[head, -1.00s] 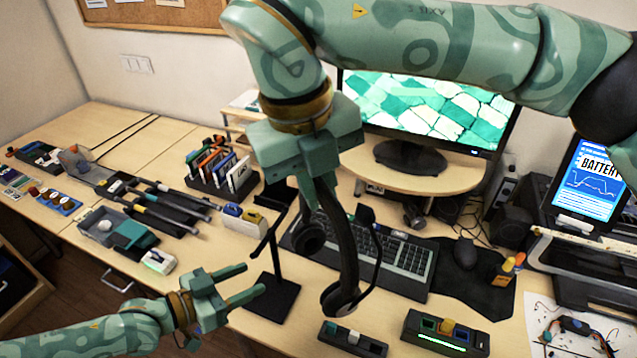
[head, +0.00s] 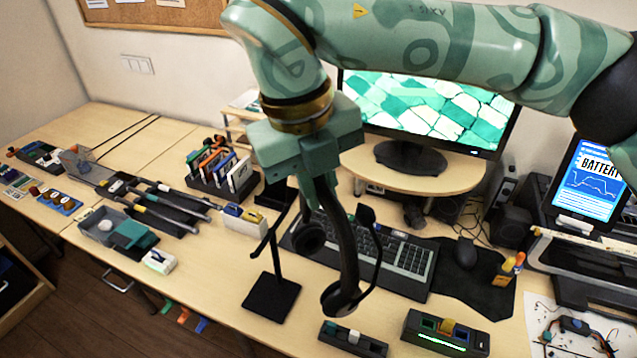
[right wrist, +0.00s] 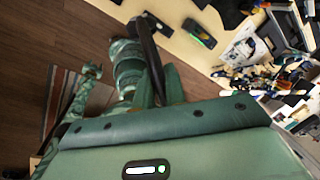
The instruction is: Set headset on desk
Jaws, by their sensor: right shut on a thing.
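My right gripper (head: 312,180) is shut on the black headset (head: 346,245), which hangs below it over the front of the desk (head: 215,290). In the head view one ear cup (head: 310,237) is beside the stand's post and the other (head: 340,298) hangs lower, in front of the keyboard. I cannot tell whether the lower cup touches the desk. The headset's dark band (right wrist: 147,45) also shows in the right wrist view beyond the fingers. A black stand with a square base (head: 271,298) stands just left of the headset. My left gripper is out of the head view.
The keyboard (head: 405,262) lies behind the headset, with a mouse (head: 465,253) to its right. Two small switch boxes, one dark (head: 352,338) and one green-lit (head: 445,332), sit at the front edge. Bare desk lies left of the stand.

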